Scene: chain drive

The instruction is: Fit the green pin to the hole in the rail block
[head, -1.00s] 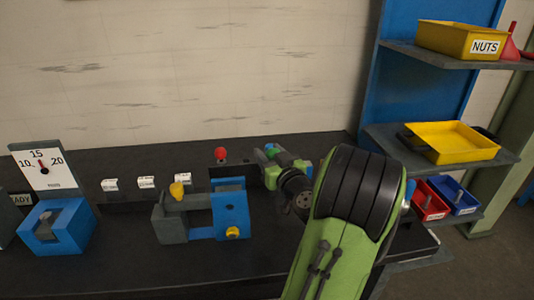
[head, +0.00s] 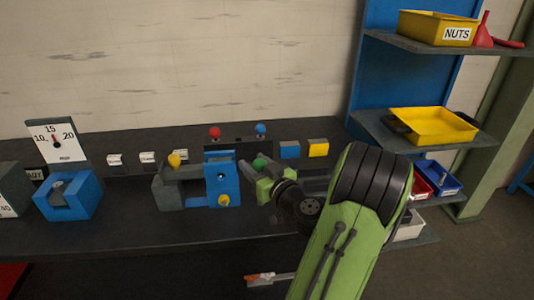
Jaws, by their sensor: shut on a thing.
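The green pin (head: 260,162) shows as a round green head at my gripper (head: 250,167). My gripper is shut on it and holds it just right of the blue plate of the clamp-like fixture. The pin's shank is hidden. A dark block (head: 240,144) at the back of the bench, which looks like the rail block, has a red-headed pin (head: 215,132) at its left and a blue-headed pin (head: 261,129) at its right. My gripper is in front of this block. The hole cannot be made out, and I cannot tell whether the pin touches the block.
The grey-and-blue fixture (head: 222,185) with yellow knobs stands close left of my gripper. A small blue block (head: 289,150) and a yellow block (head: 318,148) stand behind right. A blue block (head: 68,197) and a dial sign (head: 56,141) are at left. Shelves with bins (head: 440,127) stand right.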

